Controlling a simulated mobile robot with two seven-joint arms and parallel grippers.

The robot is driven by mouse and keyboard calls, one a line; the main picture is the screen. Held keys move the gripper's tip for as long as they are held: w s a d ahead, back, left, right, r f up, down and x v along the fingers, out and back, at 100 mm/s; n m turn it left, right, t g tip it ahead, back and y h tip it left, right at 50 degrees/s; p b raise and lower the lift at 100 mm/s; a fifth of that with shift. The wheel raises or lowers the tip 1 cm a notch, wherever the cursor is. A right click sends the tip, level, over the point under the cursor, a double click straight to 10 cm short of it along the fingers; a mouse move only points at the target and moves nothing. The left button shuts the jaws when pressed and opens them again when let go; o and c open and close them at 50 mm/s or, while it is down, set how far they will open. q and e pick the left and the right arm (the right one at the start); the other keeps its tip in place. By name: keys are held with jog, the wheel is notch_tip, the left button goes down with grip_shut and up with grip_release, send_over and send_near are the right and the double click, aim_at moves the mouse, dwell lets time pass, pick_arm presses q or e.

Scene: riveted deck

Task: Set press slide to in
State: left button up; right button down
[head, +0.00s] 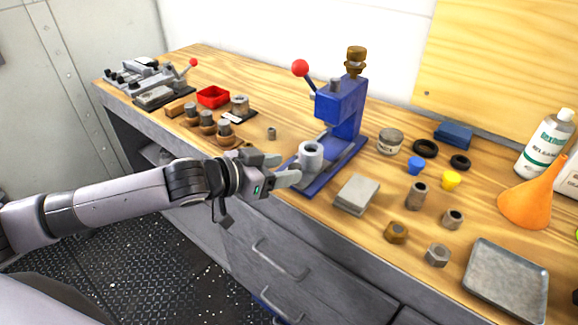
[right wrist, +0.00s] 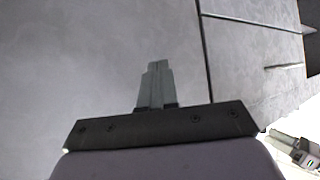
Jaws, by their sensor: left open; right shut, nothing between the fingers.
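The blue press (head: 340,112) stands on the wooden bench, with a red-knobbed lever (head: 300,68) at its upper left. Its grey slide (head: 333,160) runs along the blue base, and a grey ring-shaped cup (head: 311,154) sits at the front end, out in front of the press head. My left gripper (head: 284,169) is open at the bench's front edge, just left of the cup. Its fingertips are close to the cup; I cannot tell if they touch. My right gripper (right wrist: 156,84) is shut and empty in the right wrist view, before a plain grey surface.
A stack of grey plates (head: 356,194) lies right of the press base. Several bushings and nuts, a metal tray (head: 505,282) and an orange funnel (head: 533,195) are further right. A red bin (head: 213,97) and brown-based fittings (head: 208,123) stand left. Drawers (head: 285,262) are below the bench.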

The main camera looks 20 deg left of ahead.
aim_at(314, 147)
pick_arm(q)
jog(key=shift+x, duration=1.35)
grip_shut()
jog(key=shift+w+d+r, duration=0.1)
jog(key=shift+w+r, duration=0.05)
jog(key=shift+w, duration=0.05)
jog(key=w, duration=0.2)
jog(key=w+d+p, duration=0.1)
jog(key=w, duration=0.1)
jog(key=w+d+p, duration=0.1)
jog(key=w, duration=0.1)
jog(key=shift+w+d, duration=0.2)
jog(key=shift+w, duration=0.2)
jog(key=shift+r, duration=0.1)
